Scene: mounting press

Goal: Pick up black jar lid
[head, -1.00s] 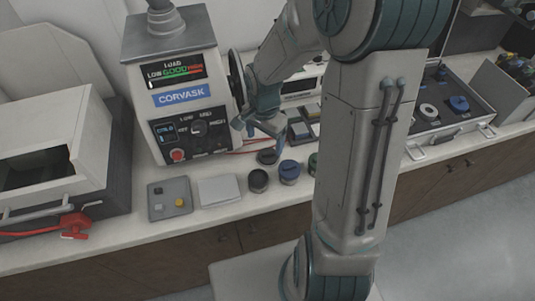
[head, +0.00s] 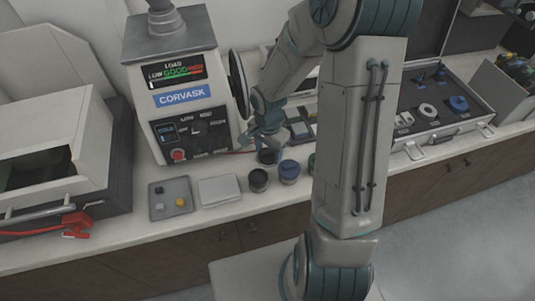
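A dark round piece, which looks like the black jar lid (head: 267,158), lies on the white counter behind a dark jar (head: 258,181). My gripper (head: 261,144) points down just above and behind the lid, and its fingers look spread with nothing seen between them. The fingertips partly cover the lid's far side, and I cannot tell whether they touch it.
The CORVASK press (head: 184,97) stands close on the left of my gripper. A grey tray (head: 158,206) and a pale flat block (head: 219,190) lie left of the jars. An open case (head: 440,128) lies on the right.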

